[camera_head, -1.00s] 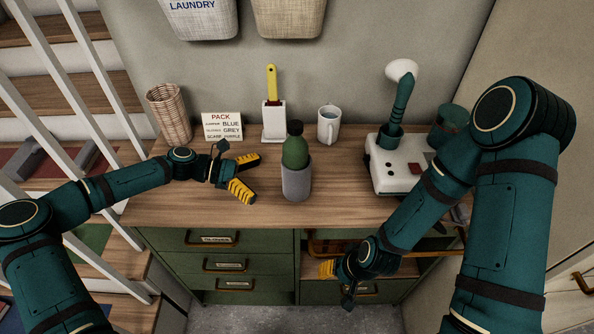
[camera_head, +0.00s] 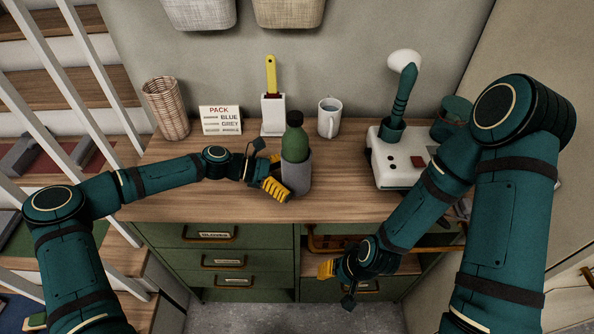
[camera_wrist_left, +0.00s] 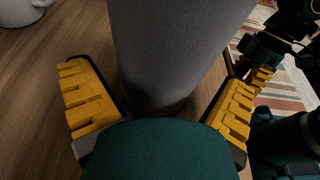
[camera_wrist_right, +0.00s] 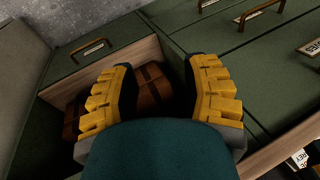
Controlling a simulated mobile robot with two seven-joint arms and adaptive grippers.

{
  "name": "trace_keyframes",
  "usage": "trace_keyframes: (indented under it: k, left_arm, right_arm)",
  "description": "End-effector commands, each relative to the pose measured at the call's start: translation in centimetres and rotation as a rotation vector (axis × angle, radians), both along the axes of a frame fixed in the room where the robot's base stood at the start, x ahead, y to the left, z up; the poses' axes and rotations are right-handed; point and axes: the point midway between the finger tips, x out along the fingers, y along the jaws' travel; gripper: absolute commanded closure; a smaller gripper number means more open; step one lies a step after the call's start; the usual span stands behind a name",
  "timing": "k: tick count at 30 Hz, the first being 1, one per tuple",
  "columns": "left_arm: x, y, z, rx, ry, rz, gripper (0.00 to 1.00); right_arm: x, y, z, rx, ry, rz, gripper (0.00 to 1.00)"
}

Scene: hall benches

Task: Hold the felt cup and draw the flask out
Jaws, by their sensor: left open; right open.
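The grey felt cup (camera_head: 297,178) stands upright on the wooden bench top. The green flask (camera_head: 295,143) with a black cap sits upright in it, its lower part hidden by the cup. My left gripper (camera_head: 276,178) is open at the cup's left side. In the left wrist view the grey cup (camera_wrist_left: 178,50) stands between the two yellow-padded fingers, with gaps visible beside it. My right gripper (camera_head: 326,268) is open and empty, low in front of the bench; in the right wrist view its fingers (camera_wrist_right: 160,95) are spread before an open compartment.
A white mug (camera_head: 329,118), a white holder with a yellow handle (camera_head: 272,113), a sign card (camera_head: 220,120) and a wicker basket (camera_head: 167,108) stand behind. A white machine (camera_head: 398,160) is at the right. Bench top is clear at front left.

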Motion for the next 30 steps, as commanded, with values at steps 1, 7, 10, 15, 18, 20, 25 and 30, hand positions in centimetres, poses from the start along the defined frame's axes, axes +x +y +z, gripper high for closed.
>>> trace_keyframes:
  k: [1,7,10,15,18,20,25,30]
  left_arm:
    - [0.0,-0.2,-0.1,0.000,0.000,0.000,0.00]
    - [0.0,-0.5,-0.2,0.000,0.001,0.001,0.00]
    - [0.0,-0.5,-0.2,0.000,0.001,0.001,0.00]
    - [0.0,-0.5,-0.2,0.000,0.001,0.001,0.39]
    - [0.0,-0.5,-0.2,0.000,0.001,0.001,0.44]
    - [0.0,-0.5,-0.2,0.000,0.001,0.001,0.45]
    - [0.0,-0.5,-0.2,0.000,0.001,0.000,0.45]
    - [0.0,-0.5,-0.2,0.000,0.001,0.000,0.45]
  right_arm:
    - [0.0,0.0,0.0,0.000,-0.001,0.000,0.53]
    - [0.0,0.0,0.0,0.000,-0.001,0.000,0.53]
    - [0.0,0.0,0.0,0.000,-0.001,0.000,0.53]
    - [0.0,0.0,0.0,0.000,-0.001,0.000,0.53]
    - [0.0,0.0,0.0,0.000,-0.001,0.000,0.53]
    - [0.0,0.0,0.0,0.000,-0.001,0.000,0.53]
    - [0.3,0.6,0.5,0.002,-0.005,0.038,0.28]
    - [1.0,3.6,2.9,0.007,-0.020,0.226,0.28]
